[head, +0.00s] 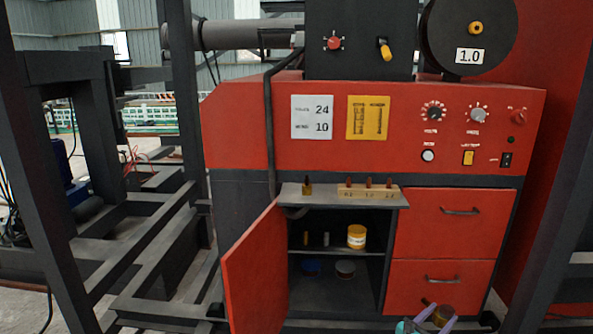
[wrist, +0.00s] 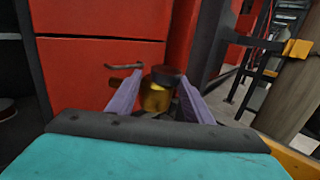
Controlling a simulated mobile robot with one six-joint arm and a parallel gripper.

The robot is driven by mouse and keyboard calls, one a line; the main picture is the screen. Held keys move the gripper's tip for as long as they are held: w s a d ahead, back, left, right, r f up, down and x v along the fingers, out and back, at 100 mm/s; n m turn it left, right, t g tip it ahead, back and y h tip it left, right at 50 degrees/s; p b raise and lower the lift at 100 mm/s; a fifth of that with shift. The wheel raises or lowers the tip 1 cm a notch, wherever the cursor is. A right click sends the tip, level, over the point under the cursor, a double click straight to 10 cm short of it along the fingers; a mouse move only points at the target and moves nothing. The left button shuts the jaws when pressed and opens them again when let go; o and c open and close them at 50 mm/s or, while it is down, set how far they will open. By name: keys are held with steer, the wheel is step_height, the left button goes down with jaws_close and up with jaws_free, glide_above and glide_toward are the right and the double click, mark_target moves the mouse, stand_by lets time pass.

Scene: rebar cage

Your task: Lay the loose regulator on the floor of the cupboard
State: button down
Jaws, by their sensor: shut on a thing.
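The regulator (wrist: 157,97), a brass-coloured body with a dark round cap, is between the purple fingers of my gripper (wrist: 152,88) in the wrist view. In the head view, my gripper (head: 425,317) is at the bottom edge, shut on the regulator (head: 442,314), in front of the lower red drawer and to the right of the cupboard. The cupboard (head: 338,293) is open, with its red door (head: 256,272) swung out to the left. Its dark floor shows below a middle shelf (head: 335,250). Part of the regulator is hidden by the fingers.
The shelf holds a yellow tin (head: 356,237) and small items. A ledge (head: 300,196) with a wooden block (head: 368,192) juts out above. The front of the cupboard floor looks clear.

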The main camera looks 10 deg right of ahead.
steer(key=w+a+r+n+t+y+b, duration=0.15)
steer(key=w+a, duration=0.25)
steer(key=a, duration=0.7)
steer(key=w+a+r+n+t+y+b, duration=0.15)
steer(key=w+a, duration=0.35)
steer(key=a, duration=0.6)
steer(key=w+a+r+n+t+y+b, duration=0.15)
steer(key=w+a, duration=0.25)
steer(key=a, duration=0.8)
steer(key=s+a+m+g+h, duration=0.1)
steer(key=s+a+m+h, duration=0.1)
steer(key=s+a, duration=0.2)
steer(key=shift+s+a+r+b, duration=0.15)
steer(key=shift+a+r+b, duration=0.2)
steer(key=shift+a, duration=0.75)
steer(key=shift+s+g+h, duration=0.1)
steer(key=shift+g+h, duration=0.15)
